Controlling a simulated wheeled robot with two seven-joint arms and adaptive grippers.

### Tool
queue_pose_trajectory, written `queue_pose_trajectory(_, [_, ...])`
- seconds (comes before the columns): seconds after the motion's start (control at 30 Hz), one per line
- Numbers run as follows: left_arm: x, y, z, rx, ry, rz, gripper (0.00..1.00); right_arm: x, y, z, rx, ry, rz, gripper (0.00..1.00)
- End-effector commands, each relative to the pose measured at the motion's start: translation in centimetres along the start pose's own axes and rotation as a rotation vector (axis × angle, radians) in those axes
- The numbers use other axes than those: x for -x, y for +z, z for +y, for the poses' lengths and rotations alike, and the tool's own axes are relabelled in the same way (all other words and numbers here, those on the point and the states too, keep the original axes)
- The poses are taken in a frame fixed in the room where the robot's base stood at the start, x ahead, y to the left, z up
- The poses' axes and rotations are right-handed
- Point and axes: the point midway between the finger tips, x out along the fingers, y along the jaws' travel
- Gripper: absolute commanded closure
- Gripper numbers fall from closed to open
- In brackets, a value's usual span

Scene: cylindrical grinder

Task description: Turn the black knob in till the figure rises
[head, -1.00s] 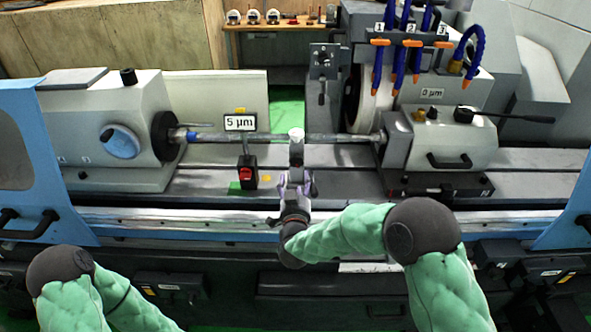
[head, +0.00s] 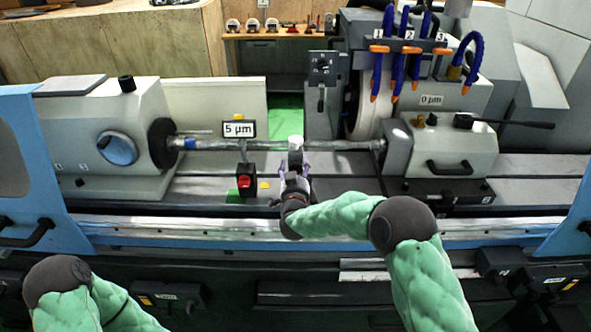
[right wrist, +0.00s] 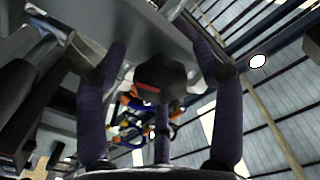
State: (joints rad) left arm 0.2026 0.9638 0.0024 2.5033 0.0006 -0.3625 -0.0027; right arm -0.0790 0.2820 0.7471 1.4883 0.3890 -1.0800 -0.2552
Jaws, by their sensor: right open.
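The black knob (right wrist: 162,78), with a red mark on its face, shows in the right wrist view. It sits between the spread dark purple fingers of my right gripper (right wrist: 160,110), with gaps visible at its sides. In the head view my right gripper (head: 296,184) is at the front of the grey steady rest (head: 295,157) under the long shaft, and it hides the knob there. A white display plate (head: 239,129) reads 5 µm. A second label (head: 431,100) on the wheel housing reads 0 µm. My left gripper is out of view.
The shaft (head: 240,145) runs from the headstock (head: 110,130) to the tailstock (head: 455,145). A small black box with a red button (head: 246,182) stands left of my right gripper. Blue hoses (head: 400,60) hang over the grinding wheel. The bed rail (head: 180,228) runs below.

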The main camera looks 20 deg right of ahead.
Motion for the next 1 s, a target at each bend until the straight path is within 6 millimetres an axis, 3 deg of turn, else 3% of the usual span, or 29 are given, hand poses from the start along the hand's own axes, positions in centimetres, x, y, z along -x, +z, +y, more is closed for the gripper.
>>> queue_pose_trajectory(0.03, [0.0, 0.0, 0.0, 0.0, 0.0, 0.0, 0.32, 0.0, 0.0, 0.0, 0.0, 0.0, 0.0, 0.32])
queue_pose_trajectory(0.23, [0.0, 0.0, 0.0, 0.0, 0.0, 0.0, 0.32, 0.0, 0.0, 0.0, 0.0, 0.0, 0.0, 0.89])
queue_pose_trajectory(0.57, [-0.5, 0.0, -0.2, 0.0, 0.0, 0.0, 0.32, 0.1, 0.1, 0.0, -0.026, 0.0, 0.0, 0.89])
queue_pose_trajectory(1.0, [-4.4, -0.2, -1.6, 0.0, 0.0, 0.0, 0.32, 0.1, 0.5, 0.1, -0.299, -0.002, 0.0, 0.89])
